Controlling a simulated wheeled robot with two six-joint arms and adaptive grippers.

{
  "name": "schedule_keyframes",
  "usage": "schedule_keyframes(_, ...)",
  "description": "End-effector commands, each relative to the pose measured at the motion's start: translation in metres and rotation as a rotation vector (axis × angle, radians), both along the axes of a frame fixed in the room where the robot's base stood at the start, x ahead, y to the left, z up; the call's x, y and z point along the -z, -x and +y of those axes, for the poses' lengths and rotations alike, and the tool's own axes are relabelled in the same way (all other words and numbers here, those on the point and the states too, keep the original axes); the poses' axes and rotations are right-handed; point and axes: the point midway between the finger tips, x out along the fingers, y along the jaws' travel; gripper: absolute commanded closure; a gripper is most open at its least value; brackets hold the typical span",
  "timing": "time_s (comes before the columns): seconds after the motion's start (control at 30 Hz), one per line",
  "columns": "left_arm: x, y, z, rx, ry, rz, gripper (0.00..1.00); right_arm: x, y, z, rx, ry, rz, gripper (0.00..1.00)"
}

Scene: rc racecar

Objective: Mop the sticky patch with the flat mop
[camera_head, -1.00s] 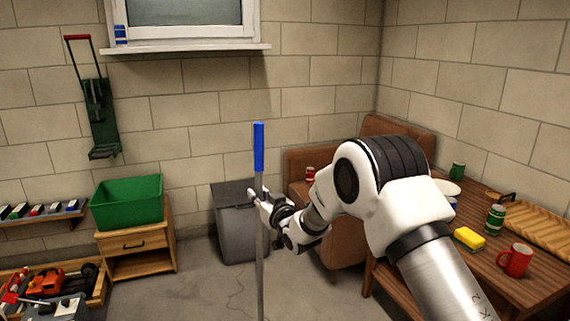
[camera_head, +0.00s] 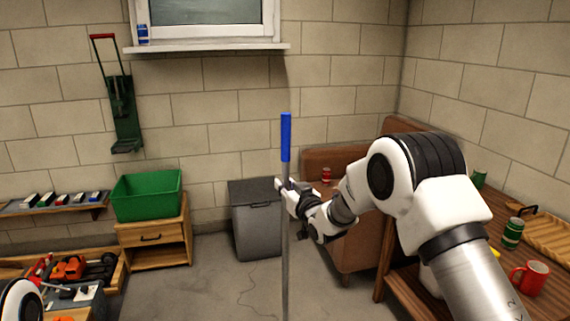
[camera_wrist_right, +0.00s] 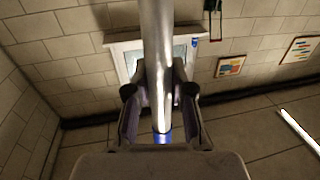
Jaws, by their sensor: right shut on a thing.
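The flat mop shows as an upright grey shaft (camera_head: 286,265) with a blue grip (camera_head: 286,138) at its top. Its lower end and head are cut off by the bottom of the head view. My right gripper (camera_head: 286,192) is shut on the shaft a little below the blue grip. In the right wrist view the shaft (camera_wrist_right: 158,55) runs between the two fingers of the same gripper (camera_wrist_right: 160,98). I cannot make out the sticky patch in either view. My left gripper is not in view; only a piece of my left arm shows at lower left.
A grey bin (camera_head: 256,225) stands behind the mop. A wooden table (camera_head: 490,205) and a brown bench (camera_head: 350,245) are on the right. A small cabinet (camera_head: 170,255) with a green tub (camera_head: 146,195) stands left. Bare floor (camera_head: 215,290) lies between.

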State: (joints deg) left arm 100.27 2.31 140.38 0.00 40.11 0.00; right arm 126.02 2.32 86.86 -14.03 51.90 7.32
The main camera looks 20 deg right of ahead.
Motion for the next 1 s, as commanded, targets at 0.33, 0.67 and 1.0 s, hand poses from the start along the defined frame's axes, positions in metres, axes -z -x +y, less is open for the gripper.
schedule_keyframes(0.33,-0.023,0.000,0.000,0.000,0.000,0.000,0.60,-0.037,-0.003,0.000,0.004,-0.001,-0.005,1.00)
schedule_keyframes(0.67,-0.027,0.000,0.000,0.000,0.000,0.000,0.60,-0.044,-0.004,0.000,0.005,-0.001,-0.004,1.00)
schedule_keyframes(1.0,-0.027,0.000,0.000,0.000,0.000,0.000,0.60,-0.044,-0.004,0.000,0.005,-0.001,-0.004,1.00)
